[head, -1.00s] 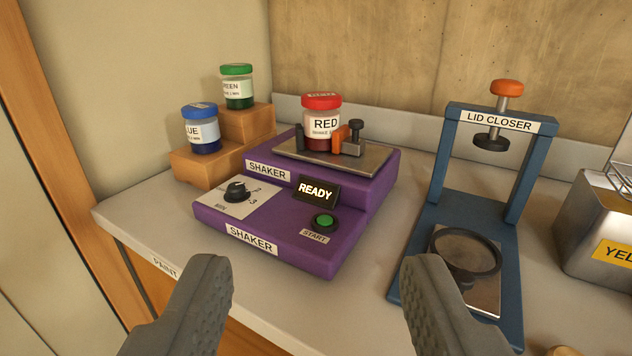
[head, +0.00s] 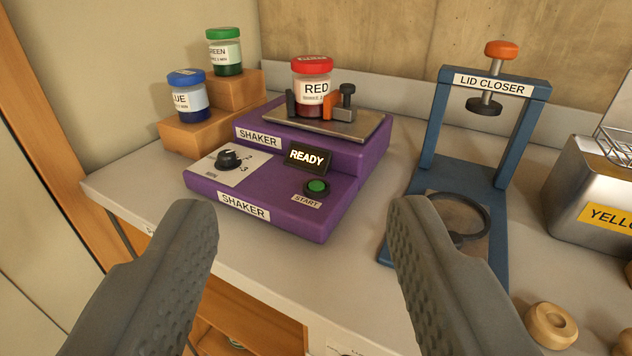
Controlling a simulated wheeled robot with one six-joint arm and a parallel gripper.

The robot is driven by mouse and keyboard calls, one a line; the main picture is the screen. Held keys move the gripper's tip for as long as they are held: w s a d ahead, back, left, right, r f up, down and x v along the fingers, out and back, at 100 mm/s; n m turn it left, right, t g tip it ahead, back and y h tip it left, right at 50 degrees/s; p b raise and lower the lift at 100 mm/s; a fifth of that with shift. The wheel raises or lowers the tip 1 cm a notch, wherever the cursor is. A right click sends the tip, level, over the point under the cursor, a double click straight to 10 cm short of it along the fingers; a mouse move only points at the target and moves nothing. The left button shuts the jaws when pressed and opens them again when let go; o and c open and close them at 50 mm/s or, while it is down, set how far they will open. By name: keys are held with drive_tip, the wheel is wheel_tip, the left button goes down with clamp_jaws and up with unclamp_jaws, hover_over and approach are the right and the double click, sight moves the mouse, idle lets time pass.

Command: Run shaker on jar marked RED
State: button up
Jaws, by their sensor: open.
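The purple shaker (head: 330,160) stands on the bench, its display (head: 307,157) lit with READY. The jar marked RED (head: 312,88), with a red lid, stands upright on the shaker's metal plate (head: 355,128). A clamp with an orange part (head: 329,105) and a dark knob is beside the jar. A black dial (head: 228,159) sits on a white numbered panel at the shaker's front left. The green START button (head: 318,186) is at the front right. My gripper (head: 300,215) is open and empty, its fingers in front of the shaker, apart from it.
Blue (head: 187,97) and green (head: 224,52) jars stand on wooden steps (head: 198,131) at left. A blue lid closer (head: 500,130) stands right of the shaker. A metal box with a yellow label (head: 600,200) and a wooden piece (head: 551,325) are at far right. Bare bench lies before the shaker.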

clamp_jaws()
idle(1.6)
